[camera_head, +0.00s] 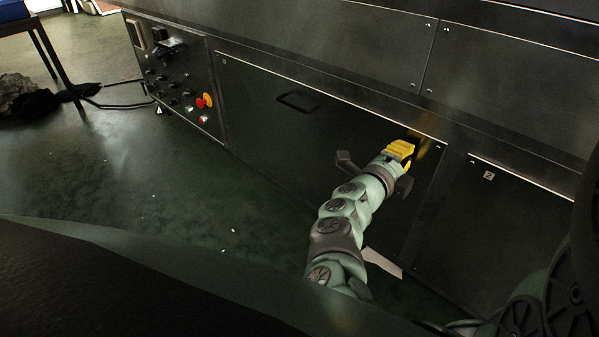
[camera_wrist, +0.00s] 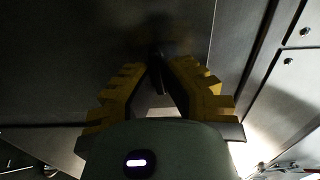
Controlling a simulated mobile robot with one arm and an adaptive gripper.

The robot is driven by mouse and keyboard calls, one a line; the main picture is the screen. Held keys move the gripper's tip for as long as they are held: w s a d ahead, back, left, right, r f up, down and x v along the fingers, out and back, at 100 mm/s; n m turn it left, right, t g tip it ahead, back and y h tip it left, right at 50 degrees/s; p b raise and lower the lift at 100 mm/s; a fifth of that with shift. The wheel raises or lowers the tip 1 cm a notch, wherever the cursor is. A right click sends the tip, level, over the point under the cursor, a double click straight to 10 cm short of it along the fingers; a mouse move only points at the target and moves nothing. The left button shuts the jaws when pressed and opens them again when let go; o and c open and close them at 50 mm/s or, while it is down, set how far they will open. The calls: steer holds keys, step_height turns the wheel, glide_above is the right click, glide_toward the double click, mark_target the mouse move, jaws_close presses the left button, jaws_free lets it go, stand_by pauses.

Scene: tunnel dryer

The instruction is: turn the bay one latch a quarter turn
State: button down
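My gripper (camera_head: 400,151) has yellow fingers and is close against the dark front panel of the left bay (camera_head: 265,115), near that panel's right edge. In the wrist view my gripper (camera_wrist: 160,75) points at the dark panel. A small dark upright piece, probably the latch (camera_wrist: 157,82), lies between the fingertips. It is too dark to tell whether the fingers touch it or only stand on both sides of it. In the head view the latch is hidden behind my gripper.
The left panel has a dark loop handle (camera_head: 298,101). The bay to the right carries a small number plate (camera_head: 489,175). A control box (camera_head: 175,78) with a red and yellow button stands at the left end. The green floor (camera_head: 150,190) in front is mostly clear.

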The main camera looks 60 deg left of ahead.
steer(key=shift+f+m, duration=0.15)
steer(key=shift+m, duration=0.25)
steer(key=c, duration=1.1)
jaws_free()
steer(key=v, duration=1.2)
